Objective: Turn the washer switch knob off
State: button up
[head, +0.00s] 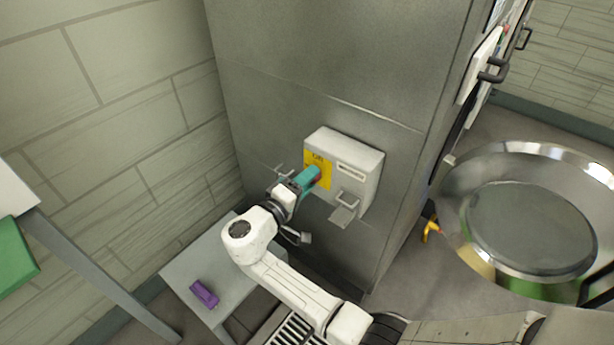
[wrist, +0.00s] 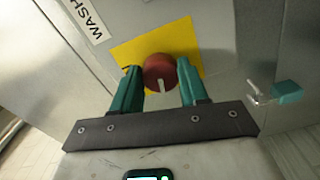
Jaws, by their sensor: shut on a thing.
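The washer switch knob (wrist: 159,73) is round and dark red with a pale mark at its lower edge. It sits on a yellow plate (wrist: 188,46), which also shows in the head view (head: 318,170) on the front of a light grey switch box (head: 366,165). My gripper (wrist: 160,78) has teal fingers, one on each side of the knob, and is shut on it. In the head view my gripper (head: 313,174) reaches the yellow plate and mostly hides the knob.
The box is mounted on a tall grey metal cabinet (head: 310,60). A small latch (head: 345,207) sits at the box's lower right. A low grey table (head: 225,265) with a purple object (head: 204,293) stands below left. A large round metal vessel (head: 530,215) is at right.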

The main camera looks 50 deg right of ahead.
jog(key=shift+w+r+n+p, duration=0.1)
jog(key=shift+n+p, duration=0.45)
jog(key=shift+n, duration=0.65)
jog(key=o, duration=1.1)
jog(key=shift+c, duration=0.2)
jog(key=a+b, duration=0.1)
jog(key=a, duration=1)
jog(key=shift+s, duration=0.25)
jog(key=shift+d, duration=0.1)
